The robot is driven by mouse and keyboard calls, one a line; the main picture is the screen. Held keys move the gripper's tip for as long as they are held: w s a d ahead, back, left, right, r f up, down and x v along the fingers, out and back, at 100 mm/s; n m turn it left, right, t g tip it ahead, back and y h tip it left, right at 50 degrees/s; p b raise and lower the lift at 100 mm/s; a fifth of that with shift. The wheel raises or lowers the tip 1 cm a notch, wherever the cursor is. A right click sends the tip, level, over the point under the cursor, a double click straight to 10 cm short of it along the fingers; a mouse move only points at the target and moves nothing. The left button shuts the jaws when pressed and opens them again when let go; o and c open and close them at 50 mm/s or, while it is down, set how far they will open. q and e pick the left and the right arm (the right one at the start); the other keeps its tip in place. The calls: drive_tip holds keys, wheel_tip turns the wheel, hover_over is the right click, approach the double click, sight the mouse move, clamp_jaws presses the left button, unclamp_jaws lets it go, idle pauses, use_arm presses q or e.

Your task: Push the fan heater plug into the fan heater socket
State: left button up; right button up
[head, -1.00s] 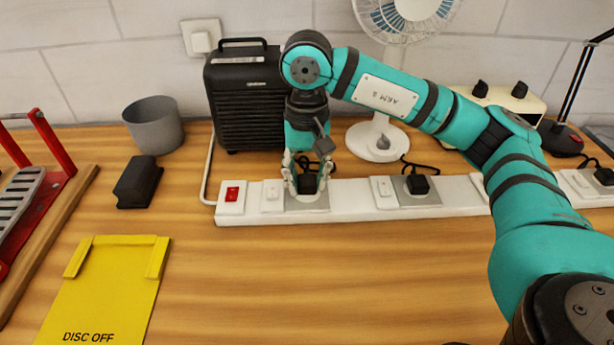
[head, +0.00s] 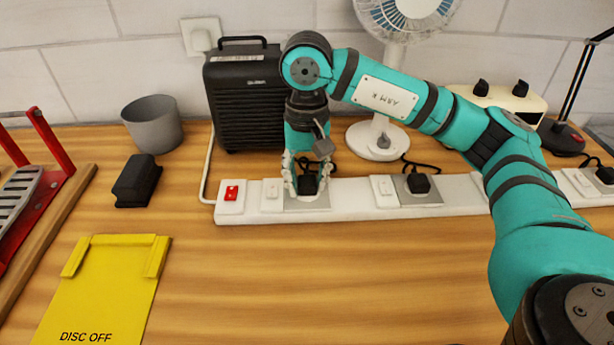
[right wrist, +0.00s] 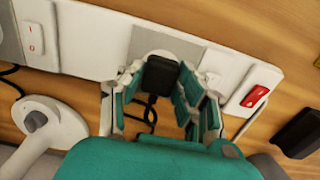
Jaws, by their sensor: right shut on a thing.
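The black fan heater plug (head: 308,184) is between the fingers of my right gripper (head: 307,178), which is shut on it over the white power strip. The plug also shows in the right wrist view (right wrist: 161,76). It is at the grey-plated socket (head: 300,204) near the strip's left end. The fingers hide part of the plug's seat, so I cannot tell how deep it sits. The black fan heater (head: 245,112) stands behind the strip. My left gripper is not in view.
The power strip (head: 350,206) has a red switch (head: 231,192) at its left end and another black plug (head: 418,184) to the right. A white fan (head: 376,142), grey cup (head: 153,124), black block (head: 138,182) and yellow tray (head: 105,290) stand around. The front bench is clear.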

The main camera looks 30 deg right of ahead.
sight(307, 179)
drive_tip(key=shift+f+b, duration=0.3)
drive_tip(key=o, duration=1.2)
drive_tip(key=shift+r, duration=0.1)
wheel_tip(307, 179, up, 12)
drive_tip(key=shift+w+f, duration=0.1)
drive_tip(key=shift+w, duration=0.05)
drive_tip(key=shift+f, duration=0.1)
